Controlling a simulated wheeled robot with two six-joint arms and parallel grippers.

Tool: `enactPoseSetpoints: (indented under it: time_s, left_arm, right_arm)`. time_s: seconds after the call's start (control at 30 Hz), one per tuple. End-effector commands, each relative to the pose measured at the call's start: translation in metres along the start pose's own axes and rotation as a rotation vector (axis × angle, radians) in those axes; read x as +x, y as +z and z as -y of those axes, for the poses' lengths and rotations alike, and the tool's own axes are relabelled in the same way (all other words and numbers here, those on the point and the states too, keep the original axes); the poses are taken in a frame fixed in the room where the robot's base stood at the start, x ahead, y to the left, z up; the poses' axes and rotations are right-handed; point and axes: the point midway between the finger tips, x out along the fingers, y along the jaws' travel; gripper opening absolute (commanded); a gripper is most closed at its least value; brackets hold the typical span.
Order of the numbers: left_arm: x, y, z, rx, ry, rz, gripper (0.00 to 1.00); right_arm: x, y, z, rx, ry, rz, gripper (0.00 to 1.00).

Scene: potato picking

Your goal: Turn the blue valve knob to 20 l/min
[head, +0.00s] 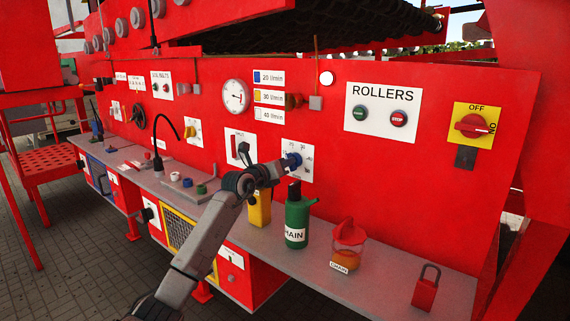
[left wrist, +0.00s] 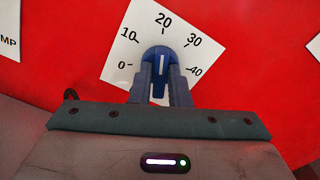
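The blue valve knob (head: 293,160) sits on a white dial plate (head: 307,174) on the red panel. In the left wrist view the knob (left wrist: 162,58) has a white pointer line that points up, toward the 20 on the plate (left wrist: 126,48). The plate is marked 0, 10, 20, 30 and 40. My left gripper (head: 282,166) reaches the knob from the front. Its two fingers (left wrist: 161,85) lie on either side of the knob's grip and appear closed on it. The fingers hide the knob's lower sides. My right gripper is not in view.
A round gauge (head: 235,96) and flow labels (head: 269,77) are above left of the knob. A yellow bottle (head: 259,211), a green bottle (head: 297,217), a red-topped jug (head: 348,240) and a red padlock (head: 425,292) stand on the grey shelf (head: 385,272) below.

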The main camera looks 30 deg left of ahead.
Motion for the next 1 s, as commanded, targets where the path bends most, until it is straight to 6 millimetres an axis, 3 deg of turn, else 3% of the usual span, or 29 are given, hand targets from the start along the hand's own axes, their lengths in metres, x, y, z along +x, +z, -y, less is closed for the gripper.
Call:
enactPoseSetpoints:
  time_s: [0.1,0.47,0.8,1.0]
  left_arm:
    - [0.000,-0.001,0.000,0.000,0.000,-0.001,0.35]
    - [-0.006,0.000,-0.001,0.004,0.001,0.002,0.35]
    - [-0.064,-0.003,-0.003,0.010,0.002,-0.001,0.35]
    - [-0.091,-0.003,-0.003,0.006,0.002,0.000,0.35]
  right_arm:
    - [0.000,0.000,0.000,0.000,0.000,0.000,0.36]
    - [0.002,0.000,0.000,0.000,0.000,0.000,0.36]
    - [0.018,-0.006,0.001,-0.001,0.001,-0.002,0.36]
    - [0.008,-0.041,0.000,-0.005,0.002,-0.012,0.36]
